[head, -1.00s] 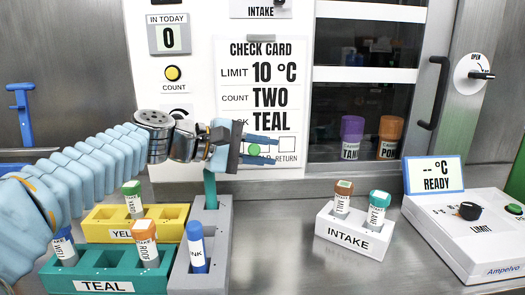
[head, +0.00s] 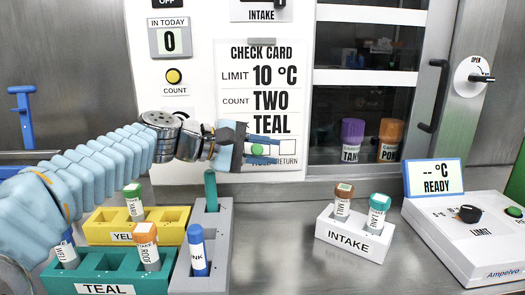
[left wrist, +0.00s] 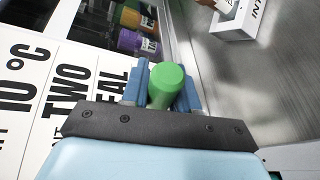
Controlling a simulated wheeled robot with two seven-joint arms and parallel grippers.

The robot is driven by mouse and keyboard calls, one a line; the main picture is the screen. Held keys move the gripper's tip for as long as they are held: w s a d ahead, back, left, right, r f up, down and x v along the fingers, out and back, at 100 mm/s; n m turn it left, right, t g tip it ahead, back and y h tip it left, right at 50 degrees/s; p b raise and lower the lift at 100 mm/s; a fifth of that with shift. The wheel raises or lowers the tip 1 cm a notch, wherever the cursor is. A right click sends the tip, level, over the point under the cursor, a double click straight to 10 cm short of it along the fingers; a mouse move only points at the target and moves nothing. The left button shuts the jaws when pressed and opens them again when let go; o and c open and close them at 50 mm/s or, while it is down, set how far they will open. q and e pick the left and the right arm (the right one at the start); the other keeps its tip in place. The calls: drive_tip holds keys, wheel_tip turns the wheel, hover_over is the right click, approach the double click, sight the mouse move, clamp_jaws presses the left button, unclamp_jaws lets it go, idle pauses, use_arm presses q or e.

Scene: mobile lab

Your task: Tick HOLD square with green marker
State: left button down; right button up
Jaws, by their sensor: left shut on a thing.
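My left gripper (head: 262,150) is shut on a green marker (head: 258,150) in front of the lower part of the check card (head: 262,60). In the left wrist view the green marker (left wrist: 166,88) sits between the blue fingers, its round green end toward the camera. The card reads LIMIT 10 °C, COUNT TWO and TEAL. Its row of squares is partly covered by the gripper. The RETURN label and part of the HOLD label show under the fingers. The HOLD square is mostly hidden, and I cannot tell whether the marker touches the card. My right gripper is not in view.
Below the arm stand a grey holder (head: 222,225) with a teal piece and a blue marker (head: 197,250), a yellow rack (head: 100,237) and a teal rack (head: 160,280). The white intake rack (head: 350,240) and control box (head: 460,250) stand right. Bare counter lies between.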

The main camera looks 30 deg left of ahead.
use_arm(q)
drive_tip(key=shift+w+d, duration=0.45)
drive_tip(key=shift+d, duration=0.35)
drive_tip(key=shift+w+d, duration=0.45)
drive_tip(key=shift+d, duration=0.3)
drive_tip(key=shift+s+a, duration=0.5)
drive_tip(key=shift+a, duration=0.4)
drive_tip(key=shift+s+a, duration=0.5)
drive_tip(key=shift+a, duration=0.4)
drive_tip(key=s+d+b, duration=0.2)
drive_tip(key=s+d, duration=0.1)
drive_tip(key=s, duration=0.2)
drive_tip(key=shift+s+d, duration=0.15)
drive_tip(key=shift+s+d+b, duration=0.15)
drive_tip(key=shift+s+d, duration=0.2)
drive_tip(key=shift+s, duration=0.25)
drive_tip(key=shift+s+d+b, duration=0.15)
drive_tip(key=shift+s+d, duration=0.2)
drive_tip(key=shift+s, duration=0.25)
